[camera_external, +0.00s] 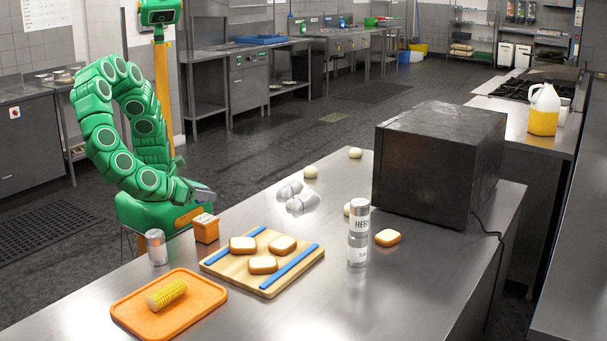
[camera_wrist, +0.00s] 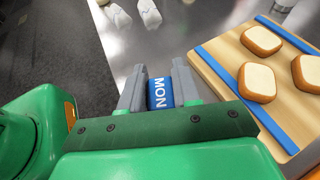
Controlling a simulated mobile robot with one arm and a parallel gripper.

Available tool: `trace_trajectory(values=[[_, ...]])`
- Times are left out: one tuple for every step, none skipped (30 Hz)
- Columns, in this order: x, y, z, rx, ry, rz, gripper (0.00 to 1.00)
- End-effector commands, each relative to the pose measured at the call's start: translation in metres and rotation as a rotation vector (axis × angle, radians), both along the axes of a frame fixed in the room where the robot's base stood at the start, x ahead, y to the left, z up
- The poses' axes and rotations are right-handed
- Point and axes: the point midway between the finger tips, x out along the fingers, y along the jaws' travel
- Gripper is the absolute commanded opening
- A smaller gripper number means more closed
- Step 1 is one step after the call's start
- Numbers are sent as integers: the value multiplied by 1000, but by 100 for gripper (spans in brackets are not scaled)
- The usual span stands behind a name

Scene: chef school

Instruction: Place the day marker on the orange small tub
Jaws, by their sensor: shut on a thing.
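My gripper (camera_external: 203,193) is above the near-left part of the steel counter in the external view. In the wrist view my gripper (camera_wrist: 158,72) has its two grey fingers closed on the day marker (camera_wrist: 161,92), a blue piece with white letters MON. The marker is hard to make out in the external view. The orange small tub (camera_external: 206,230) stands on the counter just below my gripper, left of the cutting board; its top looks pale with dark marks. A clear gap shows between gripper and tub. I cannot make out the tub in the wrist view.
A wooden board (camera_external: 224,263) with bread pieces and blue strips lies right of the tub. An orange tray (camera_external: 203,305) with corn lies in front. A metal shaker (camera_external: 156,247) stands left of the tub. Stacked shakers (camera_external: 358,235) and a dark box (camera_external: 436,165) are farther right.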

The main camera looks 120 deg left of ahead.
Motion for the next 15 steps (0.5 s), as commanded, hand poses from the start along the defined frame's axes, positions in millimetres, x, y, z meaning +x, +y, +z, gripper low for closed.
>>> trace_trajectory(values=[[3, -1, -4, 1, 1, 1, 2], [4, -1, -5, 1, 0, 0, 2], [6, -2, -7, 2, 1, -1, 2], [6, -2, -8, 1, 2, -1, 2], [7, -2, -9, 1, 2, -1, 2], [8, -3, -10, 1, 2, -1, 2], [8, -3, -10, 0, 1, 0, 2], [8, -3, -11, 0, 1, 0, 2], [9, -3, -12, 1, 2, -1, 2], [10, -3, -13, 1, 2, -1, 2], [11, -3, -14, 1, 2, -1, 2], [12, -3, -16, 1, 2, 0, 2], [14, -4, -18, 1, 2, 0, 2], [13, -4, -22, 2, 3, 0, 2], [13, -4, -26, 2, 2, -1, 2]])
